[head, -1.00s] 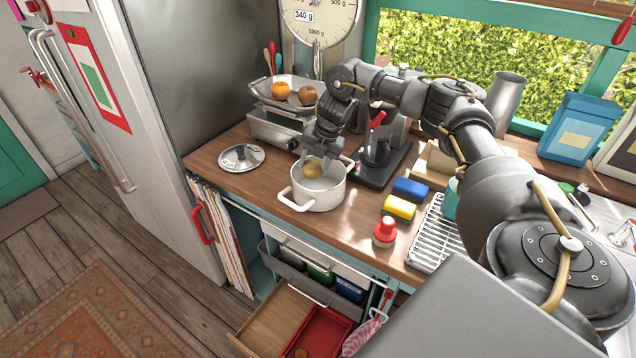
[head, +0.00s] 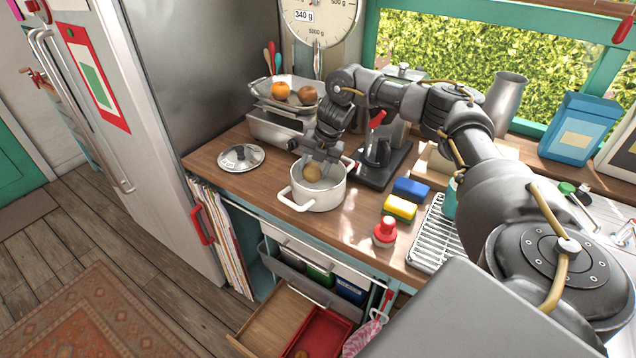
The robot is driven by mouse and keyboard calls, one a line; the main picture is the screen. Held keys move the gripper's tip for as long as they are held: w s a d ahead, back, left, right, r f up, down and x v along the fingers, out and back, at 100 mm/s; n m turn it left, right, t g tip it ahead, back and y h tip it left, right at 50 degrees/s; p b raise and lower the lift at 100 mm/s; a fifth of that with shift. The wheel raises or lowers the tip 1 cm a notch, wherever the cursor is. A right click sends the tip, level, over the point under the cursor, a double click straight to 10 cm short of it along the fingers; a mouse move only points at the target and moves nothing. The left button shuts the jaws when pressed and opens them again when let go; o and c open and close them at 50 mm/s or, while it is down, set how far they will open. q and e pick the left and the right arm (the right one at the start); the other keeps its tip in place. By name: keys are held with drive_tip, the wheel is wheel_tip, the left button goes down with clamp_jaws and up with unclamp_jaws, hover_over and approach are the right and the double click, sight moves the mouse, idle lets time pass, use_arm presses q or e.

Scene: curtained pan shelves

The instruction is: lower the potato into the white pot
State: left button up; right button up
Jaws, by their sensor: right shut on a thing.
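The white pot (head: 318,198) stands upright and uncovered on the wooden counter, with a handle on either side. The potato (head: 312,173) is brown and round and shows within the pot's opening. My right gripper (head: 315,165) comes down from above and is shut on the potato, its fingers over the pot's mouth. Whether the potato touches the pot's floor is hidden. My left gripper is not in view.
The pot's lid (head: 241,157) lies on the counter to the left. A scale pan (head: 280,95) with an orange and a brown round item stands behind. A drawer (head: 278,318) is open below.

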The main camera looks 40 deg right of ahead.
drive_tip(key=shift+f+b, duration=0.85)
drive_tip(key=shift+f, duration=0.9)
idle(0.7)
drive_tip(key=o, duration=1.1)
drive_tip(key=shift+r, duration=0.1)
drive_tip(key=shift+s+d+r, duration=0.1)
drive_tip(key=shift+r, duration=0.2)
drive_tip(key=b+v, duration=0.1)
drive_tip(key=v, duration=0.3)
drive_tip(key=shift+d+r+b, duration=0.1)
drive_tip(key=shift+r+b, duration=0.1)
drive_tip(key=shift+b, duration=0.2)
drive_tip(key=shift+p+v, duration=0.6)
drive_tip(key=shift+v, duration=2.15)
drive_tip(key=shift+s, duration=0.15)
